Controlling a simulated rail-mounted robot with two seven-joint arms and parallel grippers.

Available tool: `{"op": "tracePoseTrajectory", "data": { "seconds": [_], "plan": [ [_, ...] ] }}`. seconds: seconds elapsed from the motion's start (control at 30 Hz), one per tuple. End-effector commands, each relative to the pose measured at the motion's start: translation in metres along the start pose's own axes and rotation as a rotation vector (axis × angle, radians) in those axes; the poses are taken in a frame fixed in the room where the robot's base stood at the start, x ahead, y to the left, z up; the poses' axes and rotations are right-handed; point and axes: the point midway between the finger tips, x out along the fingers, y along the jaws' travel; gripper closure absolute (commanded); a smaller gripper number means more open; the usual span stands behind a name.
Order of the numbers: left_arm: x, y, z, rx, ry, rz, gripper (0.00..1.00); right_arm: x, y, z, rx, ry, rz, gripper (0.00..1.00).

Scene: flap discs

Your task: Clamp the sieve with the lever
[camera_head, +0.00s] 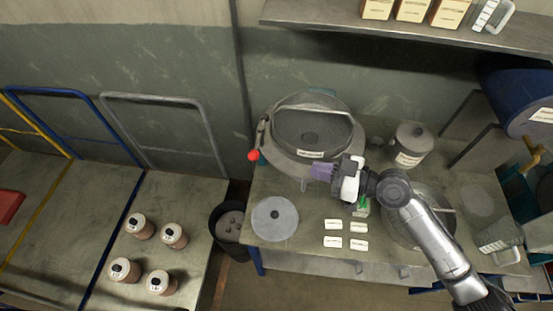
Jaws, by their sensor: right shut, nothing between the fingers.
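The round grey sieve (314,133) sits in its machine at the back left of the workbench, with a white label on its front and a bar handle over its top. The clamp lever with a red ball knob (253,155) sticks out at the left side of the machine. My right gripper (318,173) is shut and empty, just in front of the sieve machine's front edge, with its fingers pointing left. It is apart from the red knob, to the right of it. I cannot tell whether it touches the machine. My left gripper is not in view.
A grey disc (274,218) lies at the bench's front left, beside several white labels (332,242). A labelled grey pot (410,144) stands at the back right. A dark bin (230,222) stands left of the bench. Several brown jars (139,226) stand on a cart. A shelf (400,33) hangs above.

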Motion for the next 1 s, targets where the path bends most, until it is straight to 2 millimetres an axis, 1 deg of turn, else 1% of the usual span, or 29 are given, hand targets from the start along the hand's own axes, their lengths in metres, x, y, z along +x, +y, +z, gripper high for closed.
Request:
{"op": "tracePoseTrajectory", "data": {
  "seconds": [0.23,0.37,0.47,0.8,1.0],
  "plan": [
    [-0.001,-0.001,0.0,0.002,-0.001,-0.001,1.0,0.0,0.0,0.0,0.0,-0.002,0.0,1.0],
    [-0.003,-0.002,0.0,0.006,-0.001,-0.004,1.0,0.007,0.001,-0.001,0.001,-0.002,0.0,1.0],
    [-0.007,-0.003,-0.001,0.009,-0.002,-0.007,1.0,0.019,0.0,-0.002,0.001,-0.001,-0.001,1.0],
    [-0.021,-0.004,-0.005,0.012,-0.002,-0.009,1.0,0.083,0.0,-0.002,0.002,-0.002,-0.002,1.0],
    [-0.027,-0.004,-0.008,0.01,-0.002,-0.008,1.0,0.113,0.0,-0.002,0.002,-0.002,-0.001,1.0]
  ]
}}
